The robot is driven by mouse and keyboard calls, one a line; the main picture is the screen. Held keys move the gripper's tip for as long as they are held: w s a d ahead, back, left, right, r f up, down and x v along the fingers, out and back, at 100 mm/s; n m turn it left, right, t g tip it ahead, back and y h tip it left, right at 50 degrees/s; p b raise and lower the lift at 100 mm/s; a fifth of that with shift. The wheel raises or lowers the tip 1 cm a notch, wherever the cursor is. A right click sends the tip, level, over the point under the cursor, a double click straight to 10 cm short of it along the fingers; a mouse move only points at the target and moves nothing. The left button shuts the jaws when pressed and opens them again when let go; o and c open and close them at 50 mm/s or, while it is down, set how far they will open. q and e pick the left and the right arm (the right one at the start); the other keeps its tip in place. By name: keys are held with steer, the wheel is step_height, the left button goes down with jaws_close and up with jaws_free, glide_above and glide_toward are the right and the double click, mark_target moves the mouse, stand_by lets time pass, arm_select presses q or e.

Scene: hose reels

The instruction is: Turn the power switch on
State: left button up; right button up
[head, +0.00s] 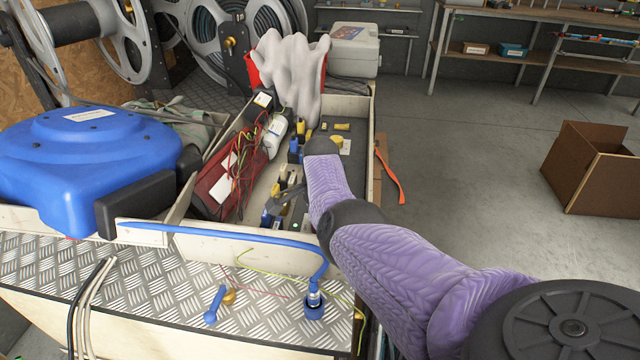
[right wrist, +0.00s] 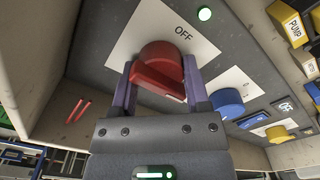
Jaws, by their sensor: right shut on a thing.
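The power switch is a red rotary knob (right wrist: 158,62) on a white plate (right wrist: 135,45) marked OFF, set in a dark grey panel in the right wrist view. My right gripper (right wrist: 160,72) has its two purple fingers on either side of the red knob and is shut on it. In the head view my purple right arm reaches over the open bay behind the blue hose; the knob cannot be made out there. My left gripper is not in view.
A blue knob (right wrist: 228,102) and a yellow knob (right wrist: 277,133) sit on the same panel, right of the red one. Pale walls (head: 372,110) enclose the bay. A blue reel (head: 85,150) stands left, a grey cloth (head: 288,75) behind.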

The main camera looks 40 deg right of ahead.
steer(key=shift+d+r, duration=0.15)
steer(key=o, duration=1)
steer(key=shift+o, duration=1.4)
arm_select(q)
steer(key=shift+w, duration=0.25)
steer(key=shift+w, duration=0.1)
arm_select(e)
step_height(320, 180, up, 10)
steer(key=p, duration=0.5)
steer(key=shift+f+p, duration=0.2)
steer(key=shift+p, duration=0.15)
steer(key=shift+r, duration=0.15)
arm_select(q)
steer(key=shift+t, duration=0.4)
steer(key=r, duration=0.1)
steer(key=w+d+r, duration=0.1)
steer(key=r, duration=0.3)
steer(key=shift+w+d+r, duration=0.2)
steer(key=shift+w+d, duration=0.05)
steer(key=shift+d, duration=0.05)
